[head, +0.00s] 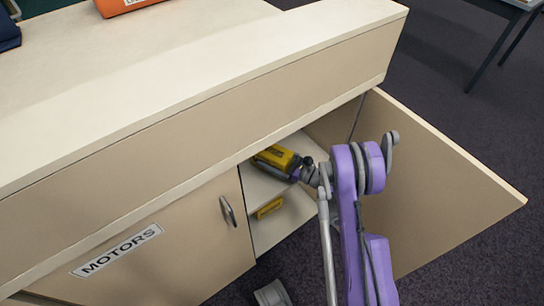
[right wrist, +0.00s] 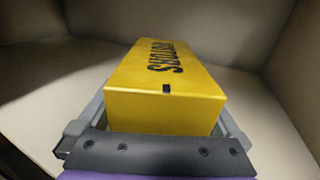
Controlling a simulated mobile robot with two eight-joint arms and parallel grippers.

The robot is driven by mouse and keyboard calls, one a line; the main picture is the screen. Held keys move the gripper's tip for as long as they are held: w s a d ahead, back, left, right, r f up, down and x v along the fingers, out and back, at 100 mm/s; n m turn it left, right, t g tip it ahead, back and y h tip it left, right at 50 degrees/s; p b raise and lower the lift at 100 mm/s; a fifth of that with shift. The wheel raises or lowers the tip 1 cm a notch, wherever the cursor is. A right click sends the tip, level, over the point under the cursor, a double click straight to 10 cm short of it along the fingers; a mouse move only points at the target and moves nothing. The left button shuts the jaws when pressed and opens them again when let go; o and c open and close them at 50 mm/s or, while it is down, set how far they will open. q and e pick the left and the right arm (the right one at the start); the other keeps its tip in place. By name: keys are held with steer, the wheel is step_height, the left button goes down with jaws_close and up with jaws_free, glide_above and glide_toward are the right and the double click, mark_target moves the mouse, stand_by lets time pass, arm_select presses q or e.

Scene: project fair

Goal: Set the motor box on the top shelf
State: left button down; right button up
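The motor box (head: 277,157) is yellow with dark lettering. It is inside the open cabinet, at the upper shelf (head: 262,188). My right gripper (head: 296,172) reaches in through the doorway and holds the box. In the right wrist view the box (right wrist: 165,105) lies between the two fingers, which press close on both its sides. Its underside is hidden, so I cannot tell whether it touches the shelf. My left gripper is not in view.
The open door (head: 435,185) stands to the right of my right arm. A closed door labelled MOTORS (head: 118,250) is on the left. A smaller yellow item (head: 269,208) shows below the upper shelf. An orange object (head: 125,5) lies on the countertop (head: 150,60).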

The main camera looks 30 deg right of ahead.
mark_target(289, 165)
steer(key=shift+r, duration=0.15)
steer(key=p+v, duration=0.2)
steer(key=v, duration=0.8)
steer(key=shift+s+d+b, duration=0.2)
steer(key=shift+s+b, duration=0.15)
steer(key=shift+b, duration=0.25)
steer(key=shift+s+d+b, duration=0.2)
steer(key=shift+s+b, duration=0.2)
steer(key=shift+s, duration=0.15)
